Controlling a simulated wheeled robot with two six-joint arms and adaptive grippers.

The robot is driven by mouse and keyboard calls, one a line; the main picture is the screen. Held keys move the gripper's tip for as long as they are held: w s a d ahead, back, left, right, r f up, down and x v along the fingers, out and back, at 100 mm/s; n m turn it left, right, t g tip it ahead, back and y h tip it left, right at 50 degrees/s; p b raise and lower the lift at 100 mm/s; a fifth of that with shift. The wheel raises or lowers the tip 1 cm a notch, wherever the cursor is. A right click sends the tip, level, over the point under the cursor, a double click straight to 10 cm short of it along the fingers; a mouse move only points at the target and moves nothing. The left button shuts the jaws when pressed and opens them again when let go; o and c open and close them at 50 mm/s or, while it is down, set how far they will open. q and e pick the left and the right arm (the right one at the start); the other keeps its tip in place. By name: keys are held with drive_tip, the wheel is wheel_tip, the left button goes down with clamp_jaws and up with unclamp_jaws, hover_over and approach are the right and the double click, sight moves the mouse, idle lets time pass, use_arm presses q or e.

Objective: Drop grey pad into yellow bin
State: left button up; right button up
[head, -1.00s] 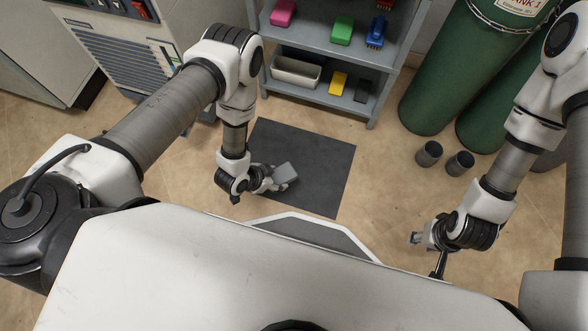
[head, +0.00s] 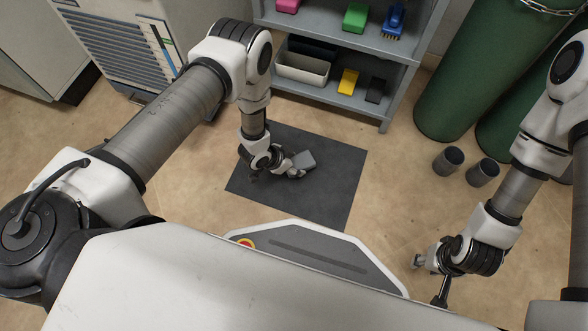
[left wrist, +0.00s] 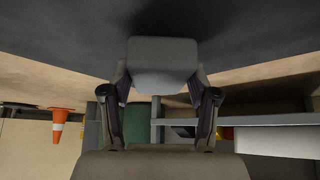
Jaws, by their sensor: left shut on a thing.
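My left gripper (head: 295,170) is shut on the grey pad (head: 304,160), a small grey block with rounded corners, and holds it over the dark floor mat. In the left wrist view, the grey pad (left wrist: 163,66) sits between the two fingers of my left gripper (left wrist: 162,86). My right gripper (head: 419,261) hangs at the lower right, away from the pad. It is too small to tell whether its jaws are open. I cannot make out a yellow bin in either view.
A dark mat (head: 335,185) lies on the floor. A grey shelf (head: 335,100) behind it holds a white bin (head: 302,69), a yellow item (head: 348,81) and a dark item (head: 375,90). Green tanks (head: 470,75) and dark cylinders (head: 447,161) stand at right. An orange cone (left wrist: 59,124) shows too.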

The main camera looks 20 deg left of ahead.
use_arm(q)
wheel_tip(320, 180, down, 3)
drive_tip(key=shift+r+b, duration=0.1)
drive_tip(key=shift+b, duration=0.4)
drive_tip(key=shift+r, duration=0.15)
drive_tip(key=shift+c, duration=0.5)
drive_tip(key=o, duration=1.2)
use_arm(e)
wheel_tip(320, 180, down, 2)
use_arm(q)
drive_tip(key=shift+r+p, duration=0.15)
drive_tip(key=shift+p, duration=0.15)
drive_tip(key=p+v, duration=0.6)
drive_tip(key=v, duration=0.5)
drive_tip(key=shift+s+a+r, duration=0.2)
drive_tip(key=shift+s+r, duration=0.05)
use_arm(e)
wheel_tip(320, 180, up, 6)
drive_tip(key=shift+r, duration=0.25)
